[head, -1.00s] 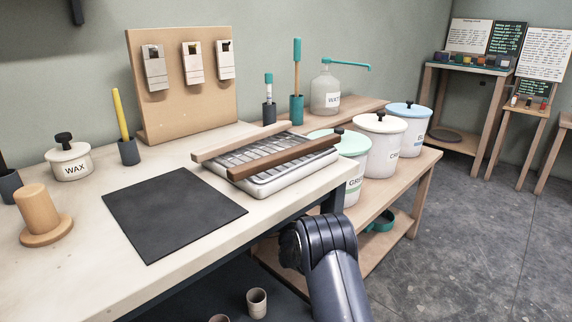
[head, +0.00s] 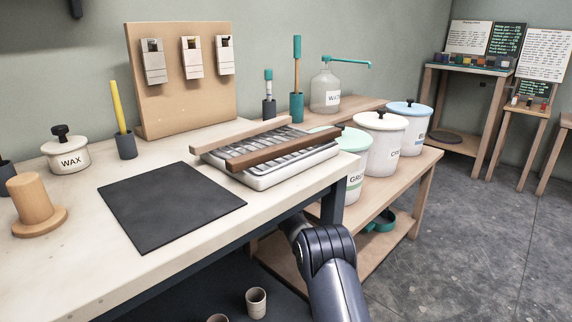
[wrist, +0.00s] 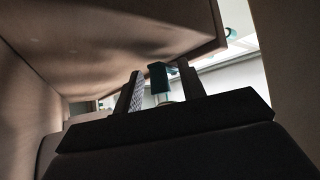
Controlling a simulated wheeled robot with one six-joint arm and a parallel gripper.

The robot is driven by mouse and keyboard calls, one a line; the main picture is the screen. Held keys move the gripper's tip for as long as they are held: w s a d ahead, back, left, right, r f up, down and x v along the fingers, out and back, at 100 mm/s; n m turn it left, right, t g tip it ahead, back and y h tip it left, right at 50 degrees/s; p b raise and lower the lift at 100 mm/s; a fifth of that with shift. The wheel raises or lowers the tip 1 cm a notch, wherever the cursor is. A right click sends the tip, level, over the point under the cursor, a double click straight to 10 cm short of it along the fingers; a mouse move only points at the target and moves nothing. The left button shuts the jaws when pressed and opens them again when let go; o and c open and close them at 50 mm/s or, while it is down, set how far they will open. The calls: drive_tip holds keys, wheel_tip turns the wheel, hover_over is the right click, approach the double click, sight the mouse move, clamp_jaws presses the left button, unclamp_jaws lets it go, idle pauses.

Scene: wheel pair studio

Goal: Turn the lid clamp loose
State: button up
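In the wrist view, my gripper (wrist: 160,90) has its two dark fingers apart. A teal block-like part (wrist: 159,74) shows between or just beyond the fingers, with a small pale round piece below it. It may be the lid clamp, but the view is too dark and small to be sure. I see no clear contact between it and the fingers. In the head view, my gripper is hidden; only my dark arm link shows at the bottom. A teal curved part (head: 379,222) lies on the low shelf of the wooden side bench, partly hidden.
A broad wooden surface (wrist: 120,45) hangs close above my gripper in the wrist view. In the head view, lidded buckets (head: 379,147) stand on the side bench (head: 428,172). The white worktable (head: 180,266) is at left. Open floor (head: 470,250) lies right.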

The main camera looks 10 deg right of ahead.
drive_tip(key=shift+c, duration=0.4)
drive_tip(key=c, duration=0.7)
drive_tip(key=shift+w+d+f+n+t+y, duration=0.1)
drive_tip(key=shift+d+n+t+y, duration=0.15)
drive_tip(key=shift+n, duration=0.2)
drive_tip(key=shift+w+f+n+t+y, duration=0.1)
drive_tip(key=shift+n+t+y, duration=0.05)
drive_tip(key=shift+n+y, duration=0.25)
drive_tip(key=o, duration=0.8)
drive_tip(key=shift+d, duration=0.15)
drive_tip(key=shift+a+r+h, duration=0.1)
drive_tip(key=shift+a+h, duration=0.1)
drive_tip(key=shift+h, duration=0.05)
